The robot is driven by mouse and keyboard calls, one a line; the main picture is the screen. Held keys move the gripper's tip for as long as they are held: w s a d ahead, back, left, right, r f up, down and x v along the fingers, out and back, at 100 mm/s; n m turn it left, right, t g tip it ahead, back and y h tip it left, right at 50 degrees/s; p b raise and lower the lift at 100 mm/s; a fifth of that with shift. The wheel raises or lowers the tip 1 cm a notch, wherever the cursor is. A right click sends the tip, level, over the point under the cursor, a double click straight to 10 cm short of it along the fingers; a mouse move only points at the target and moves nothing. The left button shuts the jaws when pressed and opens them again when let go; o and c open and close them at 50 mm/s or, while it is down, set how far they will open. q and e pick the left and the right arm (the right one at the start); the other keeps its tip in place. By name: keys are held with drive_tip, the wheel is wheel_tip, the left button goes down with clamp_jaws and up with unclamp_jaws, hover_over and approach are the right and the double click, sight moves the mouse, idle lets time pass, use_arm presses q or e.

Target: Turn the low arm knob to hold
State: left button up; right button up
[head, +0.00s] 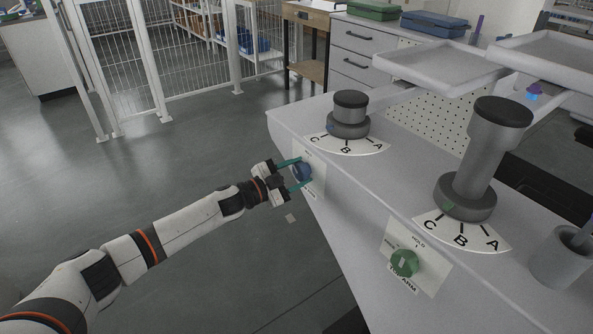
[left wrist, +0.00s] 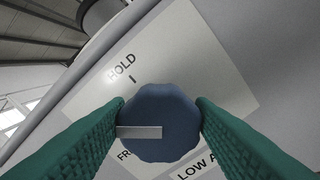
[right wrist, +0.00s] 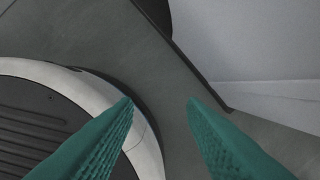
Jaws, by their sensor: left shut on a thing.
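The low arm knob is a blue scalloped knob (head: 303,172) on a white plate at the near end of the grey cabinet. In the left wrist view the knob (left wrist: 165,110) carries a pale pointer bar aimed left, toward the partly hidden "FR" label and away from the "HOLD" mark (left wrist: 122,68). My left gripper (head: 299,174) is shut on this knob, one teal finger on each side. The "LOW A" lettering is partly covered by a finger. My right gripper (right wrist: 160,103) shows only in its own wrist view, open and empty.
A green knob (head: 405,263) sits on a second plate to the right. A short column (head: 350,105) and a taller column (head: 487,155) stand on the cabinet top (head: 390,180), each with an A-B-C dial. Pale trays (head: 440,66) reach out above. Floor to the left is clear.

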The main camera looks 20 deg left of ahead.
use_arm(q)
drive_tip(key=m, duration=0.3)
drive_tip(key=shift+f, duration=0.1)
drive_tip(key=m, duration=0.3)
drive_tip(key=shift+s+d+f, duration=0.1)
drive_tip(key=shift+f, duration=0.05)
drive_tip(key=shift+m+b, duration=0.5)
drive_tip(key=shift+m, duration=1.4)
use_arm(e)
drive_tip(key=r, duration=0.1)
drive_tip(key=w+r, duration=0.1)
drive_tip(key=r, duration=0.1)
drive_tip(key=shift+w+a+r, duration=0.15)
drive_tip(key=shift+w, duration=0.15)
drive_tip(key=shift+w+r, duration=0.1)
drive_tip(key=shift+w, duration=0.05)
use_arm(q)
drive_tip(key=o, duration=0.9)
drive_tip(key=shift+o, duration=0.2)
use_arm(e)
drive_tip(key=shift+w, duration=0.1)
